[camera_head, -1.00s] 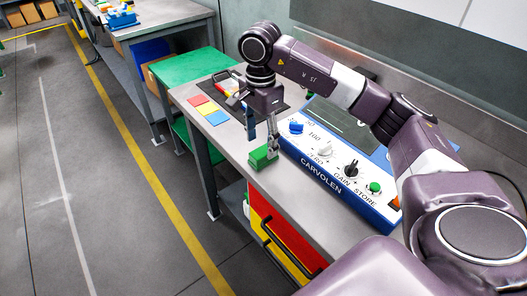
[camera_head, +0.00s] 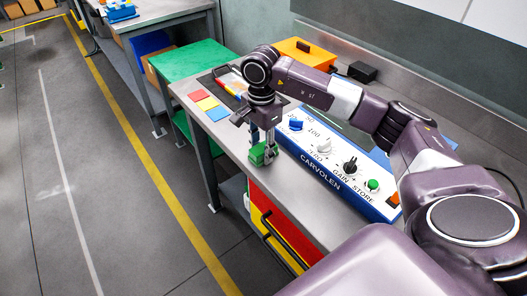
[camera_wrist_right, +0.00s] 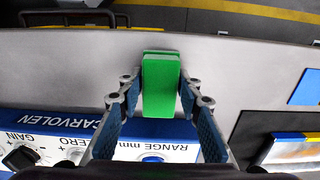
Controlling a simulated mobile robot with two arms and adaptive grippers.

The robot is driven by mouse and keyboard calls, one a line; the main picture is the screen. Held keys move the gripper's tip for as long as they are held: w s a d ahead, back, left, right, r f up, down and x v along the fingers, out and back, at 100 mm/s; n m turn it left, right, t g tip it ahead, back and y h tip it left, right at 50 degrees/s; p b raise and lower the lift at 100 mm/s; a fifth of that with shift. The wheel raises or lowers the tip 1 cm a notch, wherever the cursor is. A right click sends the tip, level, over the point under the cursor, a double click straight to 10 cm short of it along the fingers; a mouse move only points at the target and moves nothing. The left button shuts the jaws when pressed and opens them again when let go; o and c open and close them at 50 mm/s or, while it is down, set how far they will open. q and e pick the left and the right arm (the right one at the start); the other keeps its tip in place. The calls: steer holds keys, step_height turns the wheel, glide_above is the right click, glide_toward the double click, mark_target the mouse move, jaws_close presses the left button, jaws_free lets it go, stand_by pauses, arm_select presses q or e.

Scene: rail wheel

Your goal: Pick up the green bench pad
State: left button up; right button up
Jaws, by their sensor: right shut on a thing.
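The green bench pad (camera_head: 257,156) is a small green block at the front edge of the grey workbench, left of the blue-and-white CARVOLEN console. My right gripper (camera_head: 263,150) points down over it with a finger on each side. The right wrist view shows the pad (camera_wrist_right: 161,92) upright between the two fingertips, which press against its left and right sides. The pad is at the bench top; I cannot tell if there is a gap beneath it. My left gripper is not in view.
The CARVOLEN console (camera_head: 335,172) with several knobs stands close to the right of the pad. An orange box (camera_head: 303,50) and a black box (camera_head: 362,71) are behind my arm.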

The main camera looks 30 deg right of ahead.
mark_target(261, 147)
steer(key=shift+c, duration=1.3)
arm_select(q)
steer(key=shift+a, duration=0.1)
arm_select(e)
steer(key=shift+c, duration=0.2)
